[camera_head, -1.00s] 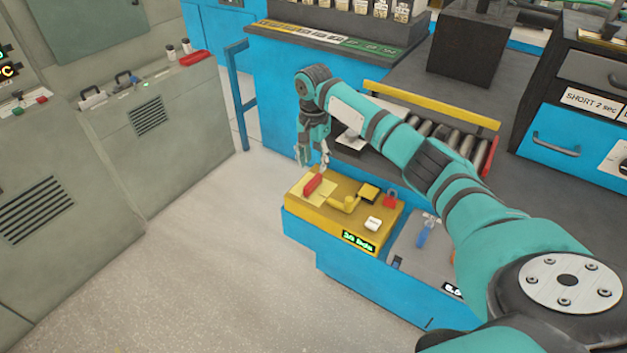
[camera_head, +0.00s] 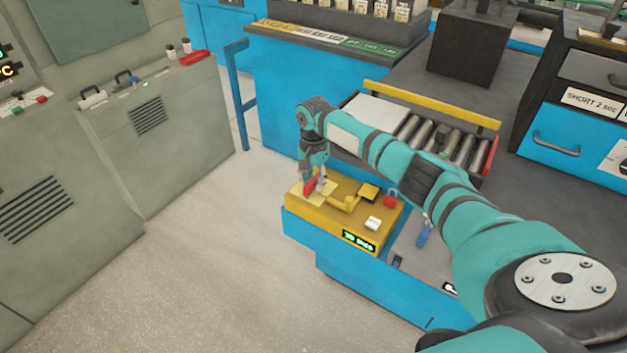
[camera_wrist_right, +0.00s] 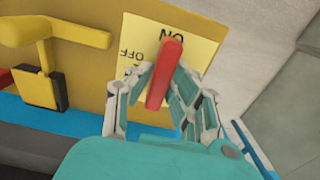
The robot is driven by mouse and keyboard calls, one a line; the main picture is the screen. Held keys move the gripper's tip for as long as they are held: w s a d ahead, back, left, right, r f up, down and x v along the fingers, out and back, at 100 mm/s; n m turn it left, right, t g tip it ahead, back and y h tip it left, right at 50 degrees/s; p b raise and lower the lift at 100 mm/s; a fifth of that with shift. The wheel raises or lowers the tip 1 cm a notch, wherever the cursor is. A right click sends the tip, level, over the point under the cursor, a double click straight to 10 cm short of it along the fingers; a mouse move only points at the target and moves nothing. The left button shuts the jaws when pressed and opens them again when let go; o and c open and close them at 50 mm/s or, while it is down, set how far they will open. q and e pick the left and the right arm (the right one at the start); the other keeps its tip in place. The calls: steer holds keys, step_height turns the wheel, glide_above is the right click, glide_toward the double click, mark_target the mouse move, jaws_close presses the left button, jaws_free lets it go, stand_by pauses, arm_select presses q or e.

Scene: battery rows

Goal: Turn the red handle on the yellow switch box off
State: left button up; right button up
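The yellow switch box (camera_head: 331,222) sits on a blue cabinet, with a display on its front. Its red handle (camera_head: 309,186) stands on a pale yellow plate at the box's left end. In the right wrist view the red handle (camera_wrist_right: 165,72) lies between my fingers, pointing toward the "ON" lettering on the plate (camera_wrist_right: 204,40); "OFF" is to its left. My right gripper (camera_head: 318,184) is down at the handle, its fingers (camera_wrist_right: 167,88) on both sides of it. I cannot tell whether both fingers touch it. My left gripper is not in view.
A yellow lever (camera_head: 347,203), a red padlock (camera_head: 390,200) and a white button (camera_head: 373,223) are on the same box, right of the handle. A roller conveyor (camera_head: 435,137) with a yellow rail lies behind. Grey cabinets (camera_head: 150,130) stand left; the floor between is clear.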

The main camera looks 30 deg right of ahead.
jaws_close()
